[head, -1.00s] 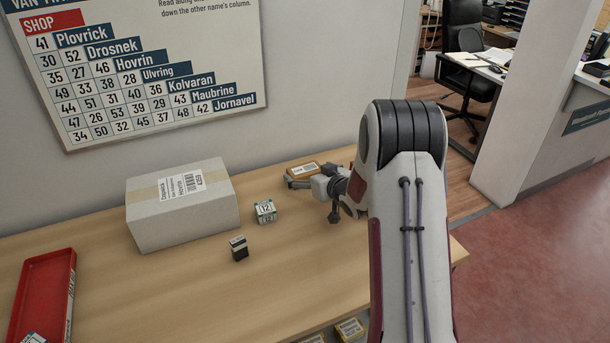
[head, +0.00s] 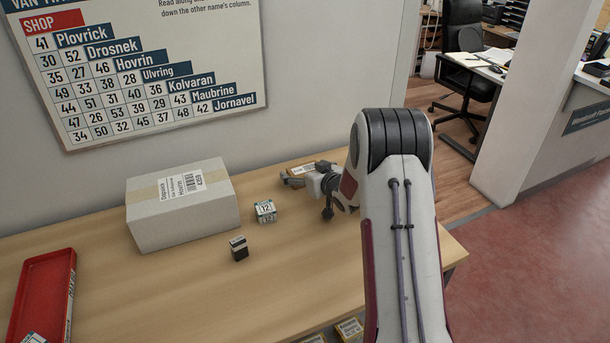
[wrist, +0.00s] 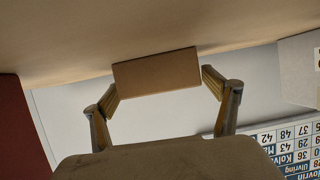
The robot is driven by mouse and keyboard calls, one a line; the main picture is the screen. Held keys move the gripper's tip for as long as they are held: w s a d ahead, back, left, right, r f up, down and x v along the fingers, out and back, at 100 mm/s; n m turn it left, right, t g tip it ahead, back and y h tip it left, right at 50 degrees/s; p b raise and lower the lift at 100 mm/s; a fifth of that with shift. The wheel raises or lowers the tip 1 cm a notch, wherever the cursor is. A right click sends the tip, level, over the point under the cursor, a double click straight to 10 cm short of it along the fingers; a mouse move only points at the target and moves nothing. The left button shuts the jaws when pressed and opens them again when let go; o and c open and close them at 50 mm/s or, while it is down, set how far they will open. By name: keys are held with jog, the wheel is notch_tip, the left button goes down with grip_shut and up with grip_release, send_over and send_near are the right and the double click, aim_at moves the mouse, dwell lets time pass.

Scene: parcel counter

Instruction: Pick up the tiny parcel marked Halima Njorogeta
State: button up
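A small brown parcel (head: 300,169) with a pale label lies at the back of the table near the wall; the name on it is too small to read. In the wrist view the same brown parcel (wrist: 157,74) shows a plain side, between the fingertips. My gripper (wrist: 160,80) is open, low over the table, with one finger at each end of the parcel. Whether the fingers touch it I cannot tell. In the head view my gripper (head: 306,174) partly hides the parcel. I cannot read the name Halima Njorogeta anywhere.
A large white box (head: 180,215) stands left on the table (head: 180,290). A small white-and-teal parcel (head: 265,211) and a small dark parcel (head: 239,249) stand between it and my gripper. A red tray (head: 68,300) lies at the left. A name chart (head: 150,70) hangs behind.

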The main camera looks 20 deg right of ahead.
aim_at(305, 169)
jog(key=c, duration=1)
jog(key=shift+c, duration=0.2)
jog(key=shift+r, duration=0.2)
jog(key=shift+r, duration=4.9)
